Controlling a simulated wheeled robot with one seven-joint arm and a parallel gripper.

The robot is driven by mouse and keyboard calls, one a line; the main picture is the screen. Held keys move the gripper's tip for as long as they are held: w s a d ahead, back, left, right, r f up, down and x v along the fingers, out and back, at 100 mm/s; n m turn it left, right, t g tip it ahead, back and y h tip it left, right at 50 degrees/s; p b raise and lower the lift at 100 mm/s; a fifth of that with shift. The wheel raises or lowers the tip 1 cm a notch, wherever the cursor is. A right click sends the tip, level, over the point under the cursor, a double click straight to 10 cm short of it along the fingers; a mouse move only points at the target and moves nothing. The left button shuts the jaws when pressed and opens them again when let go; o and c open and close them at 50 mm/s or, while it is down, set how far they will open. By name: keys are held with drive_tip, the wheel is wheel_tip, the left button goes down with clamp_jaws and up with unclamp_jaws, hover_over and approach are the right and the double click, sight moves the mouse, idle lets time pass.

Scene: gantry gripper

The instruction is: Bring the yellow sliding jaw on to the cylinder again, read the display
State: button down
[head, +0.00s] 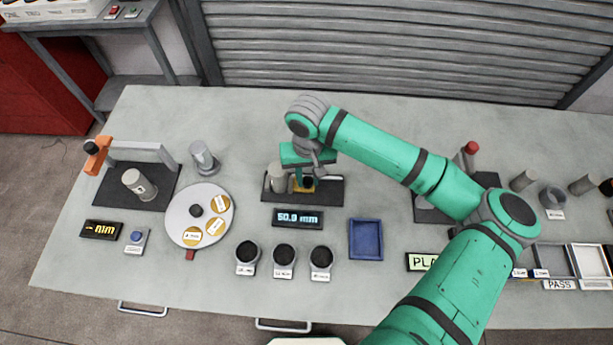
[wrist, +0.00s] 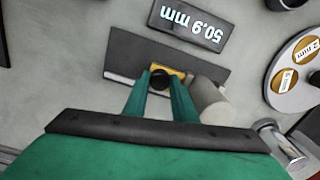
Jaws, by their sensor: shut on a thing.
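The yellow sliding jaw (head: 303,188) sits on the dark gauge base (head: 332,190) in the middle of the table; it also shows in the wrist view (wrist: 157,66). My gripper (head: 308,176) is over it, its green fingers shut on the jaw's black knob (wrist: 160,79). The grey cylinder (head: 278,178) stands upright just left of the jaw, and right of my fingers in the wrist view (wrist: 210,100). My gripper partly hides the jaw, so I cannot tell whether jaw and cylinder touch. The display (head: 297,218) in front reads 50.9 mm.
At left are a round turntable (head: 181,228) with yellow discs and another gauge base with a cylinder (head: 135,183). Several dark-topped cups (head: 284,254) and a blue tray (head: 366,240) stand in front. More posts and trays (head: 588,260) are at right, beyond my arm.

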sight(307, 180)
drive_tip(key=shift+w+a, duration=0.1)
drive_tip(key=c, duration=1.5)
unclamp_jaws()
drive_tip(key=shift+o, duration=0.2)
wheel_tip(307, 180, up, 11)
drive_tip(key=shift+f, duration=0.1)
